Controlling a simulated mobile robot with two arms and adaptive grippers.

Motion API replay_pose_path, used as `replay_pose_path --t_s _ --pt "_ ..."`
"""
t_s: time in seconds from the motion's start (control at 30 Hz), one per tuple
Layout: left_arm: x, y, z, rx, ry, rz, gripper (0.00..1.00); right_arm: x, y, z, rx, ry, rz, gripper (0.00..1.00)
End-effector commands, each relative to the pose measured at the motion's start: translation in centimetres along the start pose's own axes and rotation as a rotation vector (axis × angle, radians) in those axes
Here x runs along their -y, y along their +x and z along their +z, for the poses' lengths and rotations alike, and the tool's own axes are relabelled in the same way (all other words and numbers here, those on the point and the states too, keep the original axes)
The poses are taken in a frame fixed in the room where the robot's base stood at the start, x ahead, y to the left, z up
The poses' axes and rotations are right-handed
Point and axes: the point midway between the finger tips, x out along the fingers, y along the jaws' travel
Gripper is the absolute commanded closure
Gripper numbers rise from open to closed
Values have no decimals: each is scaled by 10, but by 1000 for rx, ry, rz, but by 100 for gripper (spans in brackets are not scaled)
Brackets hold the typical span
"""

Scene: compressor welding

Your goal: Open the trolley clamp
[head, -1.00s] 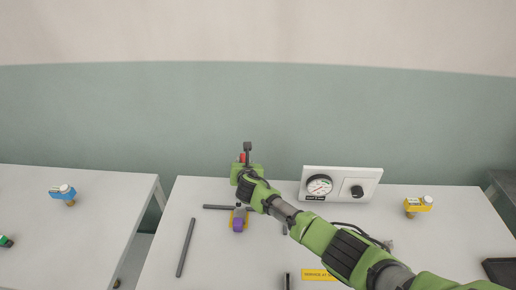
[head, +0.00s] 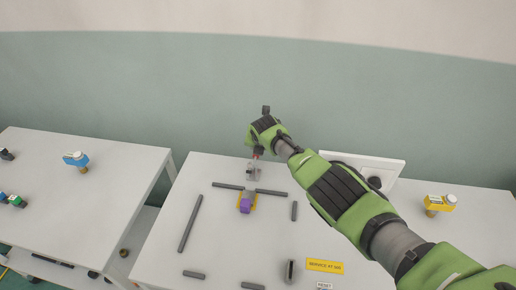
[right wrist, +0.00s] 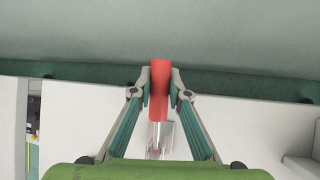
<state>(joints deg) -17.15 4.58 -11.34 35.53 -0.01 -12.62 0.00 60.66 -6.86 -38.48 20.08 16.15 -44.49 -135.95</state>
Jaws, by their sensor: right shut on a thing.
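The clamp's red handle (right wrist: 160,76) stands between the fingers of my right gripper (right wrist: 160,88) in the right wrist view, and the fingers are shut on it. A bright metal shaft (right wrist: 157,135) runs down from the red grip. In the head view my right gripper (head: 257,152) is at the back edge of the middle table, over the grey metal clamp (head: 252,173). The red grip is mostly hidden there by my wrist. My left gripper is not in view.
On the middle table (head: 225,255) lie several dark bars (head: 190,223) and a purple and yellow part (head: 247,203). A white gauge panel (head: 385,165), partly behind my arm, and a yellow device (head: 440,204) stand to the right. A left table (head: 60,165) holds a blue device (head: 76,159).

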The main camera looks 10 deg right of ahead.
Motion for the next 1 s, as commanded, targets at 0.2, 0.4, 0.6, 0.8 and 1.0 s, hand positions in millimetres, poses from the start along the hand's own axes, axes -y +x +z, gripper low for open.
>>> replay_pose_path --t_s 0.2,0.4,0.6,0.8,1.0 --pt "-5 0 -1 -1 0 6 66 2 2 -3 -6 1 -4 100" --pt "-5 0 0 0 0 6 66 2 2 -3 -6 1 -4 66" --pt "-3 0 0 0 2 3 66 1 1 -2 -3 1 -3 66" --pt "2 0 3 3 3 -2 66 0 -1 -1 -2 0 -1 66" --pt "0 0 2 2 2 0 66 0 -8 1 -1 2 1 66"
